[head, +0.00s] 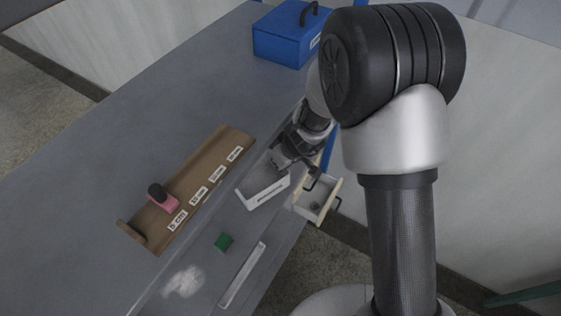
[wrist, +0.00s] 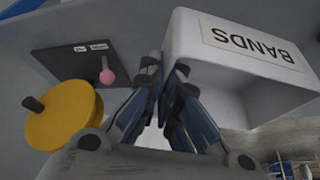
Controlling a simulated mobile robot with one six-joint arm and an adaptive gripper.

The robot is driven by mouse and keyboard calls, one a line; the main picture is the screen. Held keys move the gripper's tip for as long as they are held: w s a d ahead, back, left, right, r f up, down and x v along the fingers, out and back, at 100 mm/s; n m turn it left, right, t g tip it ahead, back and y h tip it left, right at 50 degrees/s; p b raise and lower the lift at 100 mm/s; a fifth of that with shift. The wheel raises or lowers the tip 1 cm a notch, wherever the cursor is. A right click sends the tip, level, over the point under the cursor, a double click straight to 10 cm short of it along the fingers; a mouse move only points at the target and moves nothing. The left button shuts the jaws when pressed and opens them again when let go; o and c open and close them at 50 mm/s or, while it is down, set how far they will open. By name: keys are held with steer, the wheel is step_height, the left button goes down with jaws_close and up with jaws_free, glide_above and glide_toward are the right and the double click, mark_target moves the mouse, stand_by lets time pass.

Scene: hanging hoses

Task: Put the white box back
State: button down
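The white box (head: 262,190) shows in the head view near the right edge of the grey table, with a pale label on its front. In the wrist view the white box (wrist: 235,50) is large and close, and its label reads BANDS upside down. My gripper (head: 282,160) is at the box's far end in the head view. In the wrist view my gripper's (wrist: 168,68) fingertips are close together with the box's end wall between them. Whether the box touches the table cannot be told.
A brown labelled rack (head: 195,185) holds a pink block (head: 163,203) with a black knob. A green block (head: 223,241) and a pale strip (head: 243,275) lie in front. An open drawer (head: 325,197) juts out at right. A blue toolbox (head: 283,43) stands at the back. The table's left is clear.

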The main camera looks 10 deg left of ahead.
mark_target(281, 174)
steer(key=shift+f+b, duration=2)
steer(key=shift+f, duration=0.85)
steer(key=shift+f+b, duration=0.3)
steer(key=shift+b, duration=0.05)
steer(key=c, duration=2.3)
jaws_free()
steer(key=o, duration=0.6)
steer(key=shift+r, duration=0.1)
steer(key=v, duration=1.2)
steer(key=shift+d, duration=0.1)
